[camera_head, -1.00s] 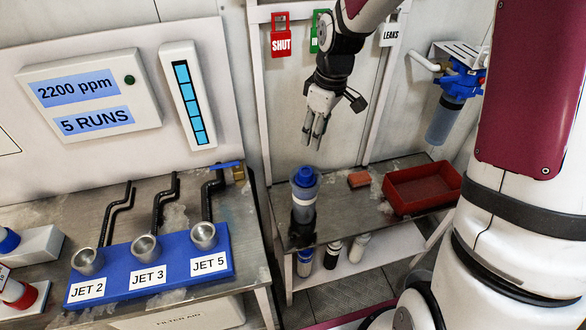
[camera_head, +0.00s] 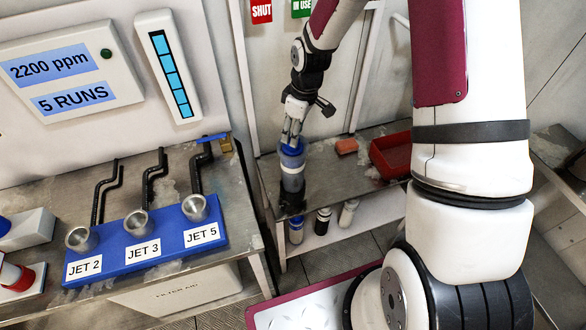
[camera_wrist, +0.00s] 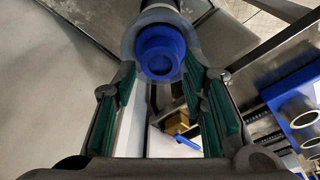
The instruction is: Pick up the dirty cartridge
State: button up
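A clear canister (camera_head: 292,175) with a blue cap and a white band stands upright on a dark base on the right bench. I cannot tell whether the dirty cartridge is this canister or is inside it. My gripper (camera_head: 291,141) points down at its top. In the wrist view my gripper (camera_wrist: 160,75) is open, its green-lined fingers apart. The blue cap (camera_wrist: 160,52) lies at the fingertips, between them or just beyond. Contact cannot be told.
A red tray (camera_head: 392,157) and an orange block (camera_head: 346,146) lie right of the canister. Several small cartridges (camera_head: 322,221) stand on the shelf below. A blue block with three metal cups (camera_head: 137,221) sits on the left bench.

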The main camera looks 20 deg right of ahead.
jog(key=shift+w+a+f, duration=0.15)
jog(key=shift+f, duration=1.55)
jog(key=c, duration=0.7)
jog(key=shift+r, duration=0.1)
notch_tip(320, 180, up, 28)
jog(key=shift+f+b, duration=0.1)
jog(key=shift+b, duration=0.45)
